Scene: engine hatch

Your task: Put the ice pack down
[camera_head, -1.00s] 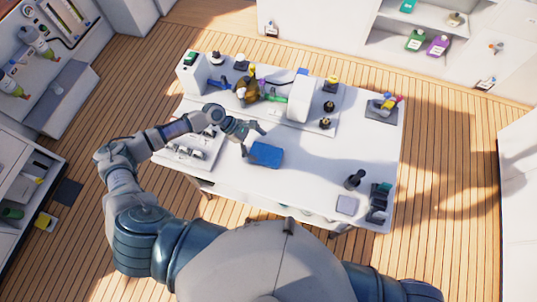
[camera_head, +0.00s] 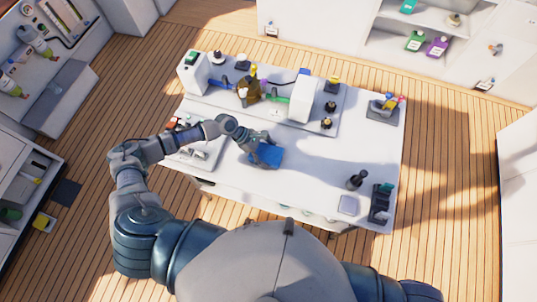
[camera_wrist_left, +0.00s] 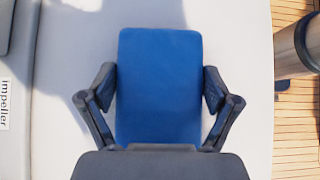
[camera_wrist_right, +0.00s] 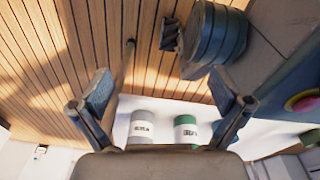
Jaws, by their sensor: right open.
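The ice pack is a flat blue pad (camera_head: 268,157) lying on the white table near its front middle. It fills the middle of the left wrist view (camera_wrist_left: 160,85). My left gripper (camera_head: 264,152) is over the pack. In the left wrist view its two fingers (camera_wrist_left: 160,92) stand at the pack's left and right edges, with no clear gap. Whether they press on it is not clear. My right gripper (camera_wrist_right: 160,95) is open and empty in the right wrist view, away from the pack.
A machine with a white block (camera_head: 304,98) and coloured pipes stands on a raised plate at the table's back. A dark upright tool (camera_head: 357,180) and a dark holder (camera_head: 380,203) are at the front right. The table's right middle (camera_head: 350,140) is clear.

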